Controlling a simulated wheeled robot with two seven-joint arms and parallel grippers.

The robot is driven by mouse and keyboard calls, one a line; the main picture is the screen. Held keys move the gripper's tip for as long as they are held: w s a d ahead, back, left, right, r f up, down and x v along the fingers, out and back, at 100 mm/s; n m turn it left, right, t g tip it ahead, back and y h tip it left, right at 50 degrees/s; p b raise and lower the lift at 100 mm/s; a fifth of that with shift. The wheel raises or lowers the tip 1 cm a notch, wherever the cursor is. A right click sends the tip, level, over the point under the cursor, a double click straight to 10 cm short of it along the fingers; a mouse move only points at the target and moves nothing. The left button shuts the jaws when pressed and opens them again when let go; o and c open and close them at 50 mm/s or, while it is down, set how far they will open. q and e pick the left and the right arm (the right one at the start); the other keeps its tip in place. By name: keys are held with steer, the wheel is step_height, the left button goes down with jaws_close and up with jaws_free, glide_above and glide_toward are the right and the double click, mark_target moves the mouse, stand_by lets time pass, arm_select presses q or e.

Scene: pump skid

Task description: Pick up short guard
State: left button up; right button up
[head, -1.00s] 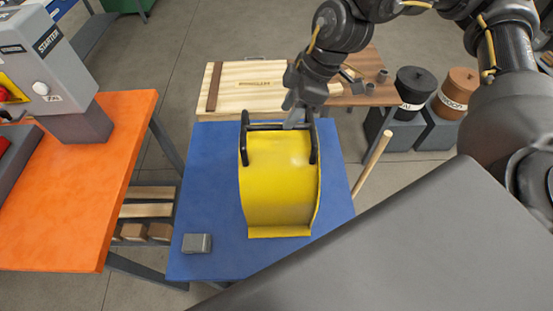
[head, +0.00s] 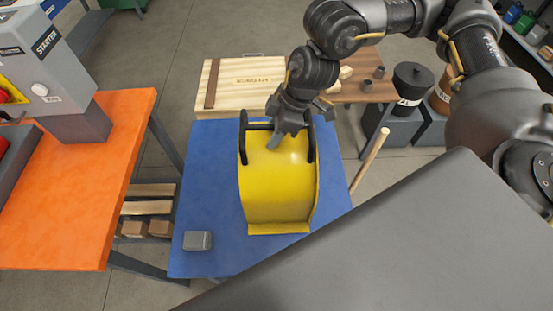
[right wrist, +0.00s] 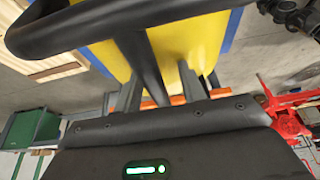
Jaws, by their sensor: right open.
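The short guard is a curved yellow sheet (head: 280,190) with a black tube handle (head: 243,140) at its far end, lying on the blue table. My right gripper (head: 276,138) is at the handle's crossbar, pointing down, with its fingers over the guard's far part. In the right wrist view the gripper (right wrist: 160,88) is open, with a finger on each side of a black handle tube (right wrist: 140,60). The yellow sheet (right wrist: 190,40) shows behind it. Whether the fingers touch the tube I cannot tell. My left gripper is not in view.
A small grey block (head: 197,240) sits on the blue table (head: 208,190) at the near left. An orange table (head: 70,200) with a starter box (head: 45,75) stands left. A wooden case (head: 240,85) lies beyond. A wooden pole (head: 370,158) stands at the right edge.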

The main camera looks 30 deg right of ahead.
steer(key=shift+c, duration=0.3)
steer(key=shift+s, duration=0.1)
jaws_close()
steer(key=shift+f, duration=0.1)
steer(key=shift+s+f, duration=0.2)
stand_by(0.8)
steer(key=shift+r, duration=0.1)
